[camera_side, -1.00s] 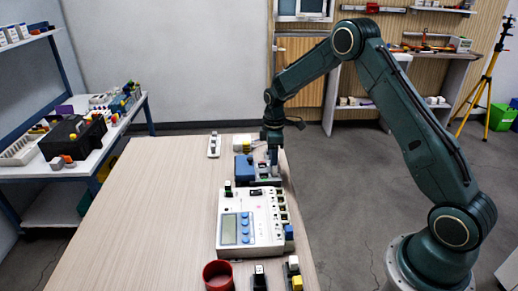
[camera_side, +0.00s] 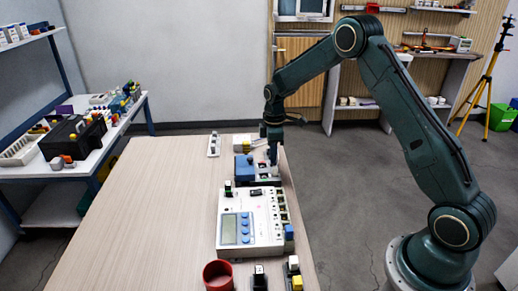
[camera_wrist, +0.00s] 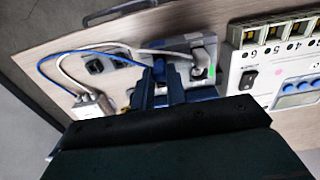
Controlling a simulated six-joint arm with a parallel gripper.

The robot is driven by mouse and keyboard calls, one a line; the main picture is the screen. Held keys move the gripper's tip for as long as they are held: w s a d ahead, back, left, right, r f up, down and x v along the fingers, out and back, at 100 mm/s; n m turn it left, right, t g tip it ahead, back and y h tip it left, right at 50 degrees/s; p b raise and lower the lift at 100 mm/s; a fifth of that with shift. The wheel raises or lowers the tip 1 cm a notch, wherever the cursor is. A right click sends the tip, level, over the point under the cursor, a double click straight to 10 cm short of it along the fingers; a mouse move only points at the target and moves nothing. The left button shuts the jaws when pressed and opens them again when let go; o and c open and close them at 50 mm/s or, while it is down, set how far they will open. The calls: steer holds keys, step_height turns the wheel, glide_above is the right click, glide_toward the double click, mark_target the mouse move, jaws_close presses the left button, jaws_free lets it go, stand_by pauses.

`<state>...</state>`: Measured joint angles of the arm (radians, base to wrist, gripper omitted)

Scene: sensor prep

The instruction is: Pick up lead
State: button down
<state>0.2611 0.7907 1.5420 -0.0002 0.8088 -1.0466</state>
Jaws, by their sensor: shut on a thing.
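The lead (camera_wrist: 100,53) shows in the wrist view as a thin blue cable. It arcs from a white connector block (camera_wrist: 92,104) to a blue plug (camera_wrist: 159,66). My gripper (camera_wrist: 160,75) is shut on the blue plug, at the edge of a grey module (camera_wrist: 203,50) with a green light. Whether the plug is clear of the module cannot be told. In the side view my gripper (camera_side: 273,158) points down just above the module area, and the lead is too small to make out there.
A white meter (camera_side: 240,228) with a display stands in front. A red cup (camera_side: 218,275) is near the front edge. The left part of the table (camera_side: 150,220) is clear.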

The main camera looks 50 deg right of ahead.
step_height(320, 180, up, 19)
stand_by(0.5)
steer(key=shift+f, duration=0.15)
stand_by(0.4)
steer(key=w+d+f, duration=0.2)
steer(key=f, duration=0.6)
steer(key=w+d+f, duration=0.3)
steer(key=f, duration=0.4)
steer(key=shift+d+f, duration=0.15)
steer(key=shift+f, duration=0.25)
steer(key=shift+f, duration=0.2)
steer(key=shift+f, duration=1.6)
steer(key=shift+f, duration=0.95)
stand_by(1.5)
